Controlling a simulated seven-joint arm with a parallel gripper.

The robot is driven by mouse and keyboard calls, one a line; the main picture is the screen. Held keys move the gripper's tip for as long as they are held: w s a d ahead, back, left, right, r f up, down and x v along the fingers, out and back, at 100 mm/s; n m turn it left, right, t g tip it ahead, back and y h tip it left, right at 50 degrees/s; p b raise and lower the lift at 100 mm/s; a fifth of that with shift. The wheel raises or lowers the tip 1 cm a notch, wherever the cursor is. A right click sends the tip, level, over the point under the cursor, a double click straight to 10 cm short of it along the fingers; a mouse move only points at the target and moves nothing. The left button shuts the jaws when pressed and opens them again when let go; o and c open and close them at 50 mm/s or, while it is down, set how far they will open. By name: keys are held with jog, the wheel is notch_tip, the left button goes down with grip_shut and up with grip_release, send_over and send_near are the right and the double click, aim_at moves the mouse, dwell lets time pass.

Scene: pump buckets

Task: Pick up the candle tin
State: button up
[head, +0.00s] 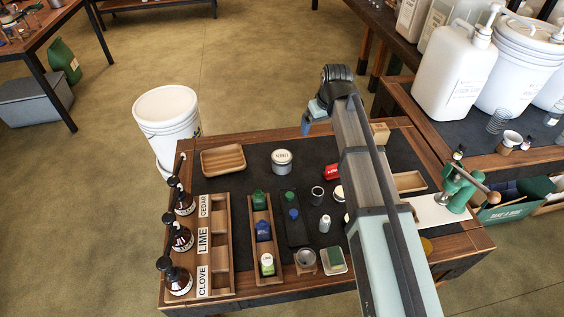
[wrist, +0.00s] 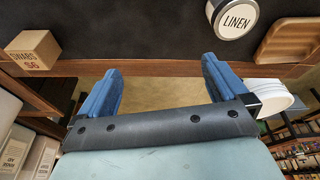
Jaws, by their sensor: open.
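The candle tin (head: 282,160) is a round silver tin with a pale lid, on the dark mat near the back of the table. In the wrist view the tin (wrist: 233,18) is at the top right, its lid reading LINEN. My gripper (head: 308,122) is past the table's back edge, to the right of and beyond the tin in the head view. In the wrist view its blue fingers (wrist: 162,68) are wide apart with nothing between them, and the tin lies beyond the right finger. The gripper is partly hidden by my arm in the head view.
A wooden tray (head: 223,160) is left of the tin. Bottles and wooden racks fill the front left. A white bucket (head: 167,115) stands behind the table.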

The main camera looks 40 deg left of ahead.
jog(key=n+g+h, duration=0.1)
jog(key=n, duration=0.1)
send_near(282, 156)
jog(key=w+r, duration=0.1)
jog(key=f, duration=0.5)
jog(key=a+f, duration=0.1)
jog(key=f, duration=0.2)
jog(key=shift+w+f, duration=0.15)
jog(key=shift+w, duration=0.1)
jog(key=shift+s+a+f, duration=0.1)
jog(key=shift+s+f, duration=0.05)
jog(key=shift+f, duration=1.15)
jog(key=shift+s+a+f, duration=0.1)
jog(key=shift+a+f, duration=0.05)
jog(key=shift+f, duration=1.15)
jog(key=shift+c, duration=0.2)
jog(key=c, duration=1.1)
